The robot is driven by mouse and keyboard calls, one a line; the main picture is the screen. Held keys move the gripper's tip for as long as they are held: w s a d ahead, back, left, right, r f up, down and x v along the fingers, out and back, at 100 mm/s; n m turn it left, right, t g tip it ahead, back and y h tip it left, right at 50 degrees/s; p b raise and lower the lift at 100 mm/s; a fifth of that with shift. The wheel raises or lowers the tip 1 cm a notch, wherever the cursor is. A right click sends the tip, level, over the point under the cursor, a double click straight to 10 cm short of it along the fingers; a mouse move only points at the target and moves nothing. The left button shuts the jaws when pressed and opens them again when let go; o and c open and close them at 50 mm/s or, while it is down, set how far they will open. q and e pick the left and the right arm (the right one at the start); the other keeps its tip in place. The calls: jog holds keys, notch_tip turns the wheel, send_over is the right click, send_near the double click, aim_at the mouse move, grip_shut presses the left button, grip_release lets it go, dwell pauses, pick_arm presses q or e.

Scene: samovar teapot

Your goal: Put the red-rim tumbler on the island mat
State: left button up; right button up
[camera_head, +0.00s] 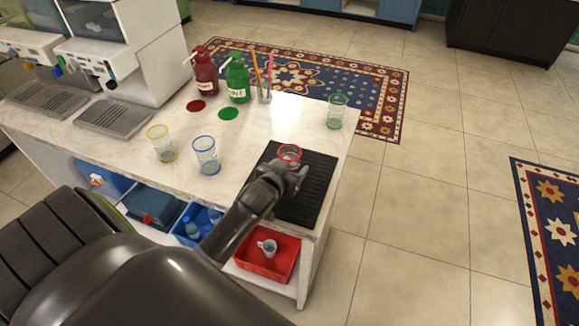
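The red-rim tumbler (289,153) is a clear glass with a red rim, in the head view at the back part of the black ribbed island mat (316,192). Its rim faces up. Its lower part is hidden behind my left gripper (291,172), so I cannot tell whether its base touches the mat. My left gripper is over the mat, right at the tumbler's near side. Its fingers overlap the glass in the picture, and whether they are closed on it is not clear. My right gripper is not in view.
A blue-rim tumbler (206,156) and a yellow-rim tumbler (161,144) stand left of the mat; a green-rim tumbler (337,112) stands behind it. Red (205,76) and green (237,82) bottles and a straw holder (264,95) are farther back. Machines fill the counter's left end.

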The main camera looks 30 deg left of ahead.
pick_arm(q)
jog(key=shift+o, duration=0.4)
jog(key=shift+r, duration=0.1)
jog(key=shift+s+r, duration=0.1)
jog(key=shift+s, duration=0.05)
jog(key=b+v, duration=0.1)
jog(key=v, duration=1)
jog(key=shift+s+d+r, duration=0.1)
jog(key=shift+s+d, duration=0.05)
jog(key=shift+s, duration=0.2)
